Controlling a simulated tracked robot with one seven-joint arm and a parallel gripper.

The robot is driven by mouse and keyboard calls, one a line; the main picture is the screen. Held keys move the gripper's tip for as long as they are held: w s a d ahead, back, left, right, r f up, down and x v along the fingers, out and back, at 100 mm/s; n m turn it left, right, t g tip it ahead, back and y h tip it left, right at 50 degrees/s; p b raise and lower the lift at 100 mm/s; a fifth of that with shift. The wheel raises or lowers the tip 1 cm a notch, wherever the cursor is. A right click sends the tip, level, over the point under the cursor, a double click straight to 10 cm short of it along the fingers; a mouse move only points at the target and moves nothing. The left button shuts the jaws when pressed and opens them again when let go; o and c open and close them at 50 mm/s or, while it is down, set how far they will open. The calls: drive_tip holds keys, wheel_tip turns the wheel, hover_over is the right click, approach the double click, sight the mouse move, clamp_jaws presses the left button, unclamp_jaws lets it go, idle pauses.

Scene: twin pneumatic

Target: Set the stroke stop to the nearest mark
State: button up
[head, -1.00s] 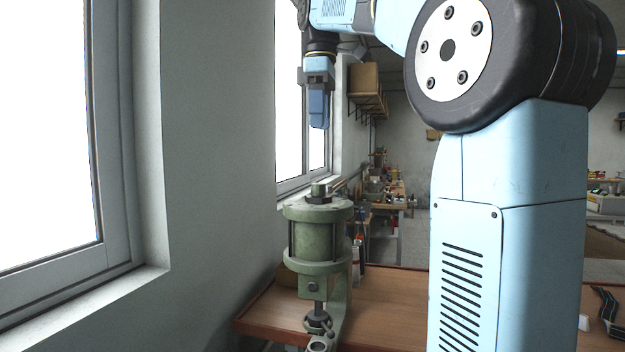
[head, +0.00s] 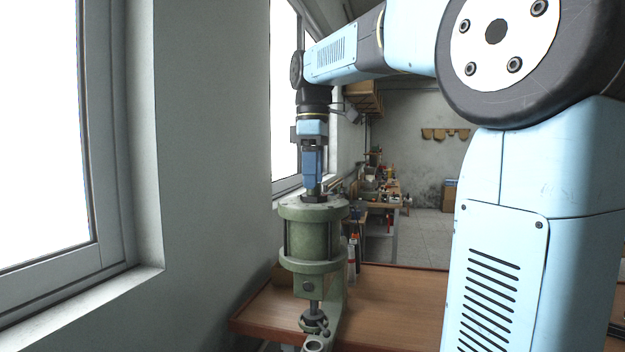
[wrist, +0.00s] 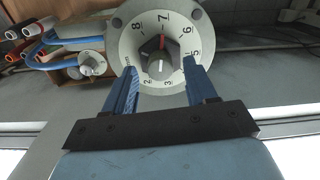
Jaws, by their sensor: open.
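The green pneumatic press (head: 313,233) stands at the edge of the wooden bench. In the wrist view its top carries a pale round dial (wrist: 187,15) with numbers, 6, 7 and 8 among them. A small grey knob (wrist: 158,66) sits at the dial's middle, with a dark nut shape behind it. A short red mark (wrist: 162,42) by the knob points up, roughly towards 7. My gripper (wrist: 160,62) is open, with one blue finger on each side of the knob and a gap on both sides. In the head view my gripper (head: 314,190) points straight down at the press top.
A wall and window stand close on the left. The wooden bench (head: 390,300) is mostly clear right of the press, with small bottles (head: 352,258) just behind it.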

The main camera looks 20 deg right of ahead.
drive_tip(key=shift+f, duration=0.65)
drive_tip(key=shift+c, duration=0.2)
drive_tip(key=c, duration=0.9)
drive_tip(key=shift+a, duration=0.15)
clamp_jaws()
